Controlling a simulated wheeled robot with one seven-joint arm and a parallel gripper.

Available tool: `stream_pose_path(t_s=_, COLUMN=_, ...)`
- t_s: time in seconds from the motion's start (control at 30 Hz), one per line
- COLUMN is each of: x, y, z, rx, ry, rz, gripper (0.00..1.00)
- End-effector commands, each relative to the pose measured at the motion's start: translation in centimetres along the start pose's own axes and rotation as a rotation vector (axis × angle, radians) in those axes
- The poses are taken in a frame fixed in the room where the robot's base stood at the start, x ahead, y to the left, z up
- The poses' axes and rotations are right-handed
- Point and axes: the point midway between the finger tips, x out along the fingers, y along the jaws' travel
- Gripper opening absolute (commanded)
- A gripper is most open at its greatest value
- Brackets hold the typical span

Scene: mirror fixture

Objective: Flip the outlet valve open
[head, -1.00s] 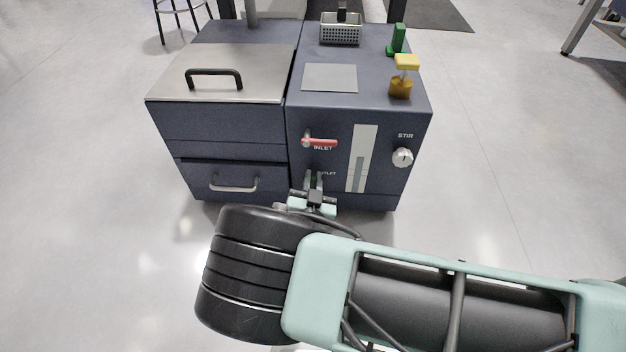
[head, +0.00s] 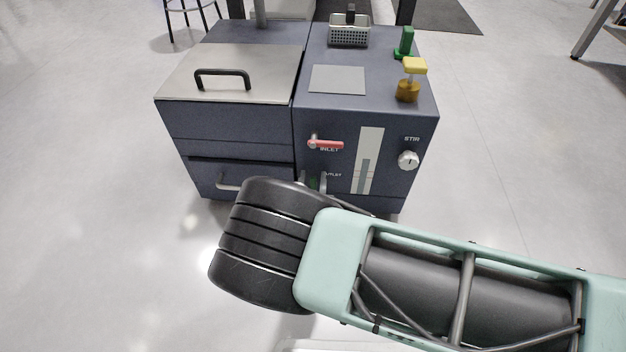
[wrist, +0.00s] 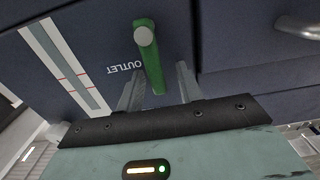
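The outlet valve has a green handle (wrist: 152,62) on a pale round pivot, beside the OUTLET label, which reads upside down in the wrist view. From the pivot the handle runs down the picture towards my gripper (wrist: 157,80). My gripper is open, with one grey finger on each side of the green handle. Small gaps show between handle and fingers. In the head view only a bit of the green handle (head: 314,184) shows between the fingertips. My wrist hides the rest of the gripper there.
The red inlet handle (head: 326,144) lies sideways above the outlet. A level gauge (head: 368,160) and the STIR knob (head: 408,160) are to its right. A drawer handle (head: 228,183) is at left, partly hidden by my arm. It also shows in the wrist view (wrist: 300,27).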

Motion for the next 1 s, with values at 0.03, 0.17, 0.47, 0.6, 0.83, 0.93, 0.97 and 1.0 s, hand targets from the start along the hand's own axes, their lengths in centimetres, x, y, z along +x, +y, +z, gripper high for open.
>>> stream_pose_path(t_s=0.03, x=0.0, y=0.0, z=0.0, rx=0.0, ry=0.0, rz=0.001, gripper=0.36)
stream_pose_path(t_s=0.17, x=-0.1, y=0.1, z=-0.1, rx=0.0, ry=0.0, rz=0.001, gripper=0.36)
stream_pose_path(t_s=0.47, x=-4.4, y=0.0, z=-0.5, rx=-0.001, ry=-0.002, rz=-0.001, gripper=0.36)
stream_pose_path(t_s=0.6, x=-7.7, y=0.0, z=-0.5, rx=-0.002, ry=-0.002, rz=-0.002, gripper=0.36)
stream_pose_path(t_s=0.83, x=-13.0, y=0.0, z=-0.4, rx=-0.001, ry=-0.001, rz=-0.001, gripper=0.36)
stream_pose_path(t_s=0.93, x=-14.8, y=0.0, z=-0.3, rx=-0.001, ry=-0.001, rz=-0.001, gripper=0.36)
stream_pose_path(t_s=0.97, x=-15.3, y=0.0, z=-0.2, rx=-0.001, ry=-0.001, rz=-0.001, gripper=0.36)
stream_pose_path(t_s=1.0, x=-15.8, y=0.0, z=-0.2, rx=-0.001, ry=-0.001, rz=-0.001, gripper=0.36)
